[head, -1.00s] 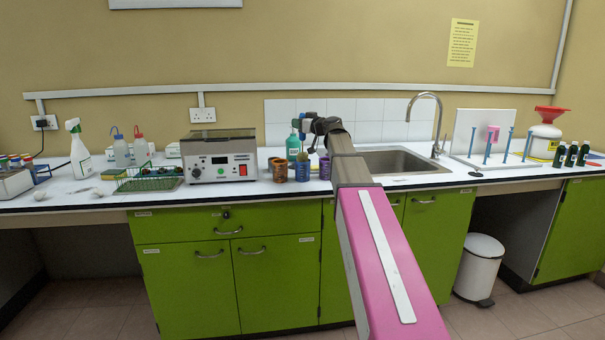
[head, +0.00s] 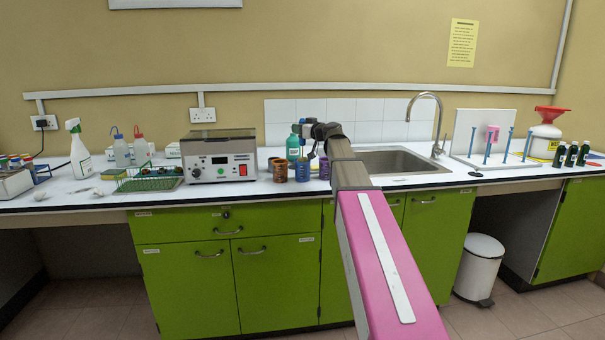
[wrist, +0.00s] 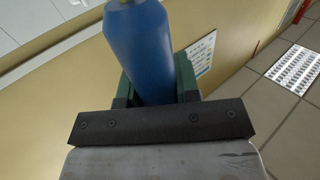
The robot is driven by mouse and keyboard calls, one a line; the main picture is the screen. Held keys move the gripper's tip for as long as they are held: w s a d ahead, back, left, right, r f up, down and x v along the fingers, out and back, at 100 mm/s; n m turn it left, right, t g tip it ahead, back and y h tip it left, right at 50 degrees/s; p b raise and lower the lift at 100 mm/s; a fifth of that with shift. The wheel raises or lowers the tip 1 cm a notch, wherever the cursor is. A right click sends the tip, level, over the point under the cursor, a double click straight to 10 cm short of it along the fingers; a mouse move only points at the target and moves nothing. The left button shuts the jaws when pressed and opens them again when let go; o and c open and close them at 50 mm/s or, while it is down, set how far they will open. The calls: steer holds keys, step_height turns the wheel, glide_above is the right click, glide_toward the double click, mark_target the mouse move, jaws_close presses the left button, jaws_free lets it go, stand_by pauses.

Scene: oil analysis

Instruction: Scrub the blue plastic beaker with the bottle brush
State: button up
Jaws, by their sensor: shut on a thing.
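My gripper (head: 304,128) is above the row of small beakers on the bench, left of the sink. In the wrist view its green fingers (wrist: 158,85) are shut on a thick blue handle (wrist: 140,45), which I take for the bottle brush. The brush's working end is not clear in the wrist view; a thin dark part hangs below the gripper in the head view. A dark blue beaker (head: 302,169) stands upright in the middle of the row, just below the gripper. I cannot tell whether the brush touches it.
A brown beaker (head: 279,172) stands left of the blue one and a purple beaker (head: 325,170) right of it. A green bottle (head: 293,148) is behind. A grey instrument (head: 221,160) stands left, a sink (head: 390,162) right. A green wire basket (head: 150,180) is farther left.

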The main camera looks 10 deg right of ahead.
mark_target(300, 120)
stand_by(0.3)
steer(key=shift+r, duration=1.7)
steer(key=shift+f, duration=0.15)
steer(key=shift+f, duration=1.6)
step_height(300, 120, up, 13)
steer(key=shift+f, duration=0.15)
